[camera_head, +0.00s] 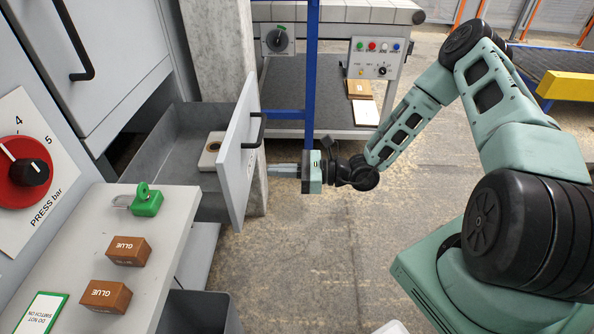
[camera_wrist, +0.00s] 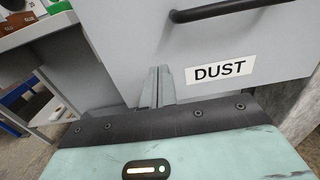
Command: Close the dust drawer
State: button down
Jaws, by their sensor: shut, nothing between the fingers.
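The dust drawer (camera_head: 244,163) stands pulled open from the grey cabinet at the left of the head view. Its front carries a black bar handle (camera_head: 257,131) near the top. In the wrist view the drawer front (camera_wrist: 130,45) fills the middle, with a DUST label (camera_wrist: 219,71) and the handle (camera_wrist: 225,12) above it. My gripper (camera_head: 272,170) is shut and empty, its fingers pointing at the drawer front below the handle. The fingertips (camera_wrist: 158,82) are at or very near the front, left of the label; I cannot tell if they touch.
A shelf (camera_head: 165,232) at the lower left holds two brown GLUE boxes (camera_head: 127,251) and a green padlock (camera_head: 147,200). A blue post (camera_head: 312,70) stands behind my gripper. The floor (camera_head: 310,255) in front is clear.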

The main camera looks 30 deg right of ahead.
aim_at(242, 170)
jog(key=shift+x, duration=3.05)
jog(key=shift+a, duration=0.1)
jog(key=p+x, duration=0.2)
jog(key=x, duration=2.3)
jog(key=shift+w+a, duration=0.2)
jog(key=shift+w+a+r, duration=0.1)
jog(key=shift+a+r, duration=0.05)
jog(key=shift+a, duration=0.05)
jog(key=shift+r, duration=0.1)
